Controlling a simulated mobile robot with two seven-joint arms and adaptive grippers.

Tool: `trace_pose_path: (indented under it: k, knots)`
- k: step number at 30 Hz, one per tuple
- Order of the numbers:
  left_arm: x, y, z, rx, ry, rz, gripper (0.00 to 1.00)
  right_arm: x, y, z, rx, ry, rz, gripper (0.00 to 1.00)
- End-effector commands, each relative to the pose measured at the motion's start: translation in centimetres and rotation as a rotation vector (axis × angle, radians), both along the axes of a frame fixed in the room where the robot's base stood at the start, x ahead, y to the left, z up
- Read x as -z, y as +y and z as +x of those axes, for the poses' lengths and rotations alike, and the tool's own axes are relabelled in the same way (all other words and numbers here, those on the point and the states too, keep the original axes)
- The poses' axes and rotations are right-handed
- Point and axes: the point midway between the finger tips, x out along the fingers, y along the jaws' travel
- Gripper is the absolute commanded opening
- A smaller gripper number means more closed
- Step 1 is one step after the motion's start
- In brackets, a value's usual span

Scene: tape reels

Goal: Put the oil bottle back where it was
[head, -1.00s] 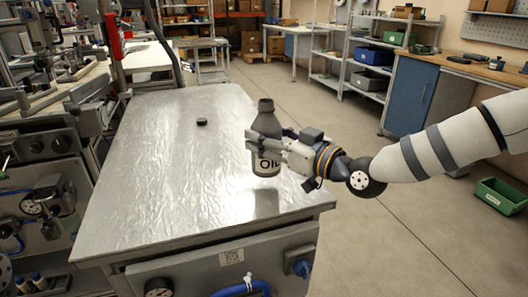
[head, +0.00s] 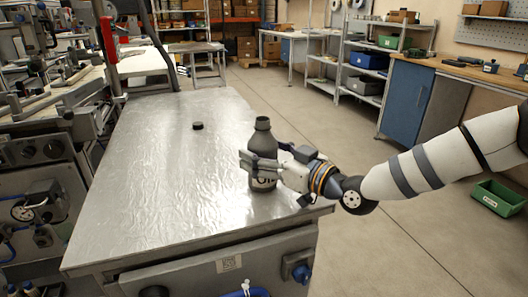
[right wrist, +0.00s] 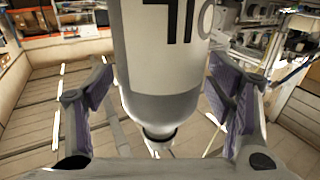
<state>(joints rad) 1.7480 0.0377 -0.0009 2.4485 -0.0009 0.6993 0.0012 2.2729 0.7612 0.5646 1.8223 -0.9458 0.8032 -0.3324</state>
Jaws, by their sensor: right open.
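The oil bottle (head: 262,145) is grey with a pale label, partly hidden by my fingers. It stands upright on the metal table (head: 150,190), near its right edge. My right gripper (head: 252,163) reaches in from the right, with its fingers on either side of the bottle. In the right wrist view the bottle (right wrist: 165,50) hangs into the picture neck down, between the two open fingers, with a gap showing on both sides. My left gripper is not in view.
A small black round piece (head: 198,125) lies on the table behind and left of the bottle. The rest of the tabletop is clear. Machinery stands along the left. A blue cabinet (head: 405,100) and a green crate (head: 498,197) are at the right.

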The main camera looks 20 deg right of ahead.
Motion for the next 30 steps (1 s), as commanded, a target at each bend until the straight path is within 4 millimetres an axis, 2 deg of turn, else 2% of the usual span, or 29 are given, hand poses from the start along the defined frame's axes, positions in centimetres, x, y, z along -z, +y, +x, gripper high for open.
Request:
trace_pose_path:
  k: [5,12,18,22,30]
  knots:
    - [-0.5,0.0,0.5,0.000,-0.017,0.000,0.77,-0.5,-1.0,-1.5,0.002,-0.002,0.000,0.74]
    - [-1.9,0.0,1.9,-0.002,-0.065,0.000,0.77,-1.0,-3.9,-6.7,0.003,-0.009,0.002,0.74]
    - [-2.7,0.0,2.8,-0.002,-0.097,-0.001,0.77,-0.8,-5.6,-9.8,0.002,-0.008,0.001,0.74]
    - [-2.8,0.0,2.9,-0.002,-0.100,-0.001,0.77,-0.4,-6.0,-10.4,0.001,-0.004,0.001,0.74]
    - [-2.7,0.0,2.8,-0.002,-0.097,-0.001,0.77,-0.2,-6.0,-10.5,0.000,-0.001,0.000,0.74]
